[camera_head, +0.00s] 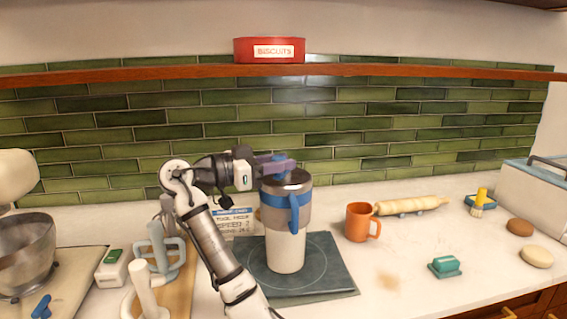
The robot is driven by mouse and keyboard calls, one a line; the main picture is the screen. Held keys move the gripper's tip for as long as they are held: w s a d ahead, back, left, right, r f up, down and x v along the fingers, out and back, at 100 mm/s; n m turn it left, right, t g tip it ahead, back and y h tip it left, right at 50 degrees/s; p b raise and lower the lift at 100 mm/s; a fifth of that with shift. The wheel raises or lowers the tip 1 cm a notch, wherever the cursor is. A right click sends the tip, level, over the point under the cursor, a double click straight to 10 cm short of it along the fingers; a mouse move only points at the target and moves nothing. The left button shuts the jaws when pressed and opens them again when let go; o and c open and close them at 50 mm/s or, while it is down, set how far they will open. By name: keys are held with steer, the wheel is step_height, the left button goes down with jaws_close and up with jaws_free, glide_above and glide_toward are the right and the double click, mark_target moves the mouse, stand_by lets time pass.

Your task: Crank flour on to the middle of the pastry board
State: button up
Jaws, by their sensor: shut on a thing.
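The pastry board (335,277) is a dark square slab with a circle marked on it, lying on the counter at the centre. A tall flour canister (284,250) stands upright over the board's middle, with a pale lower part, a greyish-brown upper part, a dark top and a blue side handle (295,208). My gripper (279,165) comes in from the left and is shut on a blue crank knob (279,156) at the canister's top. The fingers partly hide the knob. No flour on the board can be made out.
An orange mug (360,222) stands close right of the board, with a rolling pin (412,205) behind it. A printed card (232,219) stands behind the board. Left are a grey-blue handled tool (157,245) and a mixer bowl (25,250).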

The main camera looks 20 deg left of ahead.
steer(key=m+g+h, duration=0.1)
steer(key=g, duration=0.1)
steer(key=a+m+g+h, duration=0.1)
steer(key=m+g+h, duration=0.1)
steer(key=shift+w+a, duration=0.1)
steer(key=shift+a, duration=0.05)
steer(key=shift+w+a+m+g+h+p, duration=0.1)
steer(key=shift+m+g+h+p, duration=0.1)
steer(key=shift+m+g+h, duration=0.25)
steer(key=shift+a+m+g+h+p, duration=0.15)
steer(key=shift+m+g+h, duration=0.1)
steer(key=shift+m+g, duration=0.3)
steer(key=shift+g, duration=0.4)
steer(key=o, duration=0.9)
steer(key=shift+o, duration=0.2)
steer(key=shift+a, duration=0.1)
